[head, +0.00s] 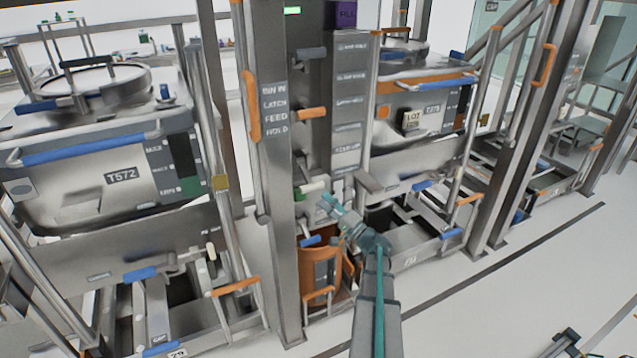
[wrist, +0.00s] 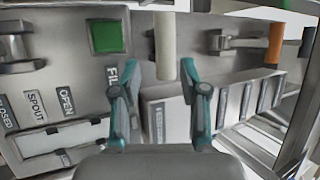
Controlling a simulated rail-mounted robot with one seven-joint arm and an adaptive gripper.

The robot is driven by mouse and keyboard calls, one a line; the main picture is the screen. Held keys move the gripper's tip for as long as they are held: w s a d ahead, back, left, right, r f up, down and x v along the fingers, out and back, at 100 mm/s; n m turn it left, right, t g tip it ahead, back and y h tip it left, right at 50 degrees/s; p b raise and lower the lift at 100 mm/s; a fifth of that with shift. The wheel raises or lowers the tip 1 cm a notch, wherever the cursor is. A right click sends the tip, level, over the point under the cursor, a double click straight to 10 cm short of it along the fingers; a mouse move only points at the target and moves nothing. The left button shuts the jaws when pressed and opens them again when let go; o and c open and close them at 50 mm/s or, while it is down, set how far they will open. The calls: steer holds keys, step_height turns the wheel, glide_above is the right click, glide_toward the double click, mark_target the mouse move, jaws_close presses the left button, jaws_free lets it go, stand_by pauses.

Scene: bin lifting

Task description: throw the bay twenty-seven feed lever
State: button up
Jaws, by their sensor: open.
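A white-handled lever (head: 314,186) stands out from the steel control column between the two bins. In the wrist view its pale handle (wrist: 165,45) points down toward the gap between my fingertips, beside a green square and a label that reads FILL. My gripper (head: 328,203) is open, just below and right of that handle. In the wrist view my gripper (wrist: 160,68) has its fingers either side of the handle's end, with no clear contact. No bay twenty-seven marking is legible, and I cannot tell which lever is the feed lever.
The column also carries a dark grey lever (head: 310,53), an orange lever (head: 311,114) and a blue lever (head: 318,240). Bin T572 (head: 88,180) stands left and another bin (head: 420,95) right. An orange drum (head: 322,272) is below.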

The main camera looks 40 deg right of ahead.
mark_target(306, 177)
steer(key=x, duration=0.3)
steer(key=p+x, duration=0.1)
steer(key=x, duration=0.3)
steer(key=r+p+x, duration=0.1)
steer(key=x, duration=0.3)
steer(key=shift+s+d, duration=0.15)
steer(key=shift+d, duration=0.2)
steer(key=shift+c, duration=0.2)
jaws_close()
